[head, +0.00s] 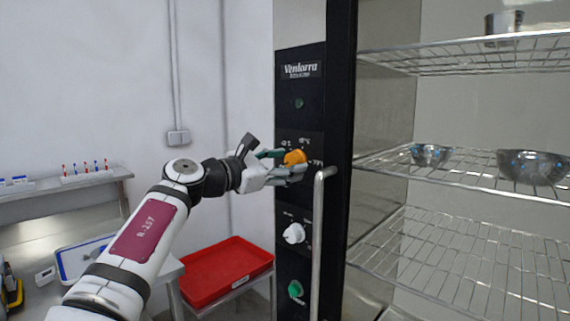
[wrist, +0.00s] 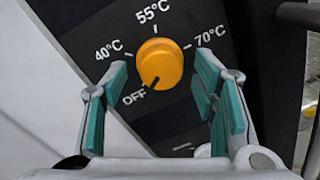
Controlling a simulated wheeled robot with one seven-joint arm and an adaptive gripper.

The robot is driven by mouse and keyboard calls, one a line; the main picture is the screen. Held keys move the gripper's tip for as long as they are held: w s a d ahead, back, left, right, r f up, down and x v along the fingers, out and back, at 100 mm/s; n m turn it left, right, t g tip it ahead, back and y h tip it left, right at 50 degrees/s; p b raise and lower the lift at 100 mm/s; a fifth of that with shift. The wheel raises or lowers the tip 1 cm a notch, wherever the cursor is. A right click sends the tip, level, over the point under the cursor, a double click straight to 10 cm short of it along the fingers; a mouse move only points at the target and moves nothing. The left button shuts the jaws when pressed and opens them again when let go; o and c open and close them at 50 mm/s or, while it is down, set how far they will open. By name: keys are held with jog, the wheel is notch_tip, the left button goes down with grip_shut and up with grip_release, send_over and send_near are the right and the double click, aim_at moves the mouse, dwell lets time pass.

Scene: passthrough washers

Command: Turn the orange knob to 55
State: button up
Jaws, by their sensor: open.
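The orange knob (head: 295,157) is on the black control panel of the tall washer, in the upper middle of the head view. In the wrist view the knob (wrist: 160,64) is ringed by the labels OFF, 40°C, 55°C and 70°C, and its dark pointer mark is at the lower left, toward OFF. My gripper (head: 280,163) is at the panel in front of the knob. In the wrist view its teal-padded fingers (wrist: 162,105) are apart, one on each side of the knob, with a visible gap; I see no contact.
A white knob (head: 294,233) and a green button (head: 295,289) are lower on the panel. A vertical metal handle (head: 319,240) stands just right of the gripper. Wire shelves with metal bowls (head: 431,153) are at right. A red tray (head: 226,268) sits below the arm.

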jog(key=shift+c, duration=0.6)
jog(key=c, duration=1.1)
jog(key=shift+o, duration=0.2)
